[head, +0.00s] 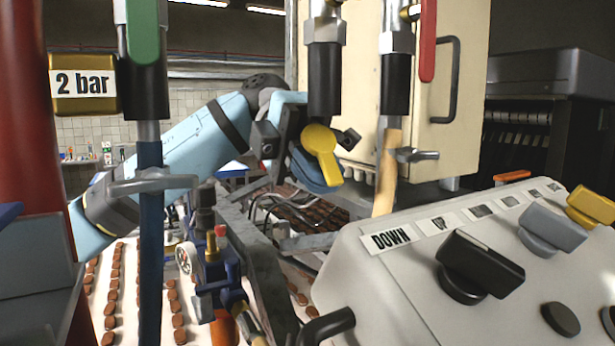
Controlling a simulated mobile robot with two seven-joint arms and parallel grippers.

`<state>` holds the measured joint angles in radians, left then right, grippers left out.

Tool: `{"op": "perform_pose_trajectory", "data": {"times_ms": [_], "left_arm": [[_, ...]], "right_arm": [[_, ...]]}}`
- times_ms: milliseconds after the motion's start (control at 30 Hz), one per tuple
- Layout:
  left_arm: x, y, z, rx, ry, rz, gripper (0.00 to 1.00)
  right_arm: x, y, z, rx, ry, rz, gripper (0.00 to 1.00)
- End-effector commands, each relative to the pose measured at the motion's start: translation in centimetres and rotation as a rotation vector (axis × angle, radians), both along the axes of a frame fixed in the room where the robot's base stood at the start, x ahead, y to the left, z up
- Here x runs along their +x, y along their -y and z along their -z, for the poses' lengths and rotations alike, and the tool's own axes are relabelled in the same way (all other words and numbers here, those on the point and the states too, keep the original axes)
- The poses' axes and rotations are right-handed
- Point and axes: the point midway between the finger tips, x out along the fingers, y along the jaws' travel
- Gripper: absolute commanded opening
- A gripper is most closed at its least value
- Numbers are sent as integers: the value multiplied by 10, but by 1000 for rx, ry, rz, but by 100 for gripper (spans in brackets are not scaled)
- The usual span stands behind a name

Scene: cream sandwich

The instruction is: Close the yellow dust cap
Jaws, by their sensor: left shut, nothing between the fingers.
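The yellow dust cap (321,142) is a round yellow piece with a tab pointing down. It is in the middle of the head view, just below a black pipe end. A blue round part (314,172) sits behind and below it; I cannot tell whether the cap is seated on it. My left gripper (290,128) is shut and empty, just left of and behind the cap. Its fingertips are partly hidden by the cap and pipe, so I cannot tell whether they touch the cap. My right gripper is not in view.
A control panel (372,268) with black, grey and yellow knobs fills the lower right. Vertical pipes with a green handle (143,30) and a red handle (428,40) hang in front. A gauge assembly (186,258) stands below my left arm, above rows of brown biscuits.

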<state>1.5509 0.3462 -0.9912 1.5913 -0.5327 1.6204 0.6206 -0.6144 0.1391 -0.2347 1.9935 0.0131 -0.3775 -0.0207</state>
Motion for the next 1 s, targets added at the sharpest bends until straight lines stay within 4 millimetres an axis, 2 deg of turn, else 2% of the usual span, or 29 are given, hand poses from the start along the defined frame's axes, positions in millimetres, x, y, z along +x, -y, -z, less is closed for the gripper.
{"op": "perform_pose_trajectory", "data": {"times_ms": [233, 700, 1000], "left_arm": [[-9, 7, 0, -136, -203, 2, 0], [-23, 16, -14, -359, -537, 1, 0], [-27, 18, -23, -389, -579, 1, 0]], "right_arm": [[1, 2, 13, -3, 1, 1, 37], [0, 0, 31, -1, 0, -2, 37], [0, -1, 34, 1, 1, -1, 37]]}}
